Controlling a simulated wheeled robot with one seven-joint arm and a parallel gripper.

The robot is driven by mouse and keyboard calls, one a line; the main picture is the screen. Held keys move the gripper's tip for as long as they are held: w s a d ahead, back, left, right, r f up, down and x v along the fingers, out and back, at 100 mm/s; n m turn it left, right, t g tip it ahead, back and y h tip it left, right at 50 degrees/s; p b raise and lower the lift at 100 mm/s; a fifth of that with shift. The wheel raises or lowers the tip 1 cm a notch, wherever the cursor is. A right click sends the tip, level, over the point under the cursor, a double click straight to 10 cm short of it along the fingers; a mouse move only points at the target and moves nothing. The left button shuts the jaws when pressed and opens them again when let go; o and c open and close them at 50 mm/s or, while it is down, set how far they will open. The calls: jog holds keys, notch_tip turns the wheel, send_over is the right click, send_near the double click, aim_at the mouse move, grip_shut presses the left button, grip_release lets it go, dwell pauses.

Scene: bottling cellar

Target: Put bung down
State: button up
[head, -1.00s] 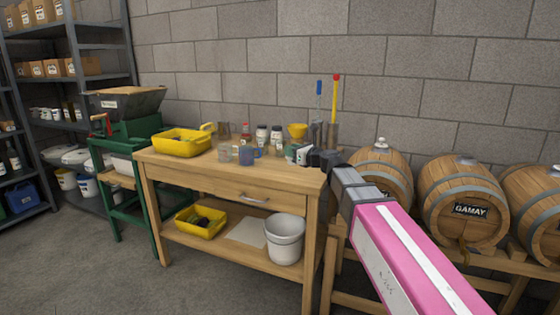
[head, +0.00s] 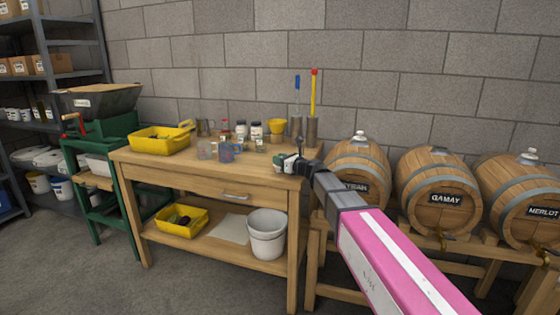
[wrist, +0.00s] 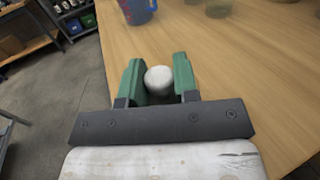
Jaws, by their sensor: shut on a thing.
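The bung (wrist: 158,79) is a pale, rounded piece held between the green fingers of my gripper (wrist: 156,64) in the wrist view. My gripper is shut on it, above the wooden bench top (wrist: 225,75), near the bench's edge. In the head view my gripper (head: 287,163) is over the right end of the bench (head: 190,168); the bung is too small to make out there. I cannot tell whether the bung touches the wood.
A yellow tub (head: 160,140) is at the bench's left. Metal cylinders (head: 311,132) hold tall tools at the back right. Barrels (head: 437,190) stand to the right. The bench's front strip is clear.

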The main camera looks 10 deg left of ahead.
jog(key=shift+f, duration=0.15)
jog(key=o, duration=0.9)
jog(key=shift+d, duration=0.1)
jog(key=v, duration=1.1)
jog(key=shift+s+d, duration=0.2)
jog(key=shift+d, duration=0.15)
